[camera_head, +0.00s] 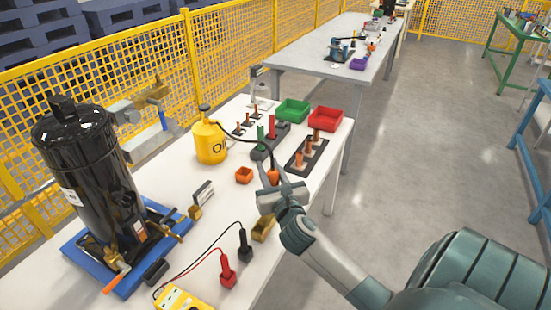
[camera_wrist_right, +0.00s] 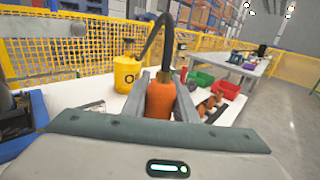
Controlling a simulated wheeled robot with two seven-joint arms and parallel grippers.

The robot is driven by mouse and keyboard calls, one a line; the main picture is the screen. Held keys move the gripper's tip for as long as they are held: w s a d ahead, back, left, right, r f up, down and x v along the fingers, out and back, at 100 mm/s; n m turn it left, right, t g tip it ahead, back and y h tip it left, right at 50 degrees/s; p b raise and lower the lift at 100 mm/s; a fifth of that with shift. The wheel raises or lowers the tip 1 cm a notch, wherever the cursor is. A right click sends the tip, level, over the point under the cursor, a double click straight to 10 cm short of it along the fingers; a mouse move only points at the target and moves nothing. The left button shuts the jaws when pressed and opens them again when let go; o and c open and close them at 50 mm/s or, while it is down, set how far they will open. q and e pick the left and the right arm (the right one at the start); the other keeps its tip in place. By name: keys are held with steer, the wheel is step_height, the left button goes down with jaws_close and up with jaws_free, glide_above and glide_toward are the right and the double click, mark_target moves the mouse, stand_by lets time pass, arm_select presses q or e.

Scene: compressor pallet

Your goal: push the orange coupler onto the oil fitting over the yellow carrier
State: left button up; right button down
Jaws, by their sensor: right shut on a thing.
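My right gripper (camera_head: 272,183) is shut on the orange coupler (camera_head: 273,176), holding it above the white table. In the right wrist view the coupler (camera_wrist_right: 161,101) stands upright between the fingers, with a black hose rising from its top. In the head view the hose leads towards the yellow oil can (camera_head: 209,142). The black compressor (camera_head: 85,165) stands on a blue pallet (camera_head: 105,275) at the left, well apart from the coupler. Brass fittings (camera_head: 170,229) show at its side; I cannot tell which is the oil fitting, nor make out the yellow carrier. My left gripper is not in view.
Red (camera_head: 228,271) and black (camera_head: 245,246) probes with cables lie towards the front.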

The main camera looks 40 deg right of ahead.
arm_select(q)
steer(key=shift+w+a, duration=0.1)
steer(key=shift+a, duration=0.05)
arm_select(e)
steer(key=s+a+n+y, duration=0.1)
steer(key=s+a, duration=0.3)
steer(key=a, duration=0.4)
steer(key=s+a+n+t+y, duration=0.1)
steer(key=s+a+n+y, duration=0.1)
steer(key=a, duration=0.5)
steer(key=s+a+r+n+y, duration=0.1)
steer(key=s+a+y, duration=0.3)
steer(key=s+a, duration=0.3)
steer(key=shift+a+n, duration=0.3)
steer(key=shift+a, duration=0.5)
steer(key=shift+w+d+f, duration=0.1)
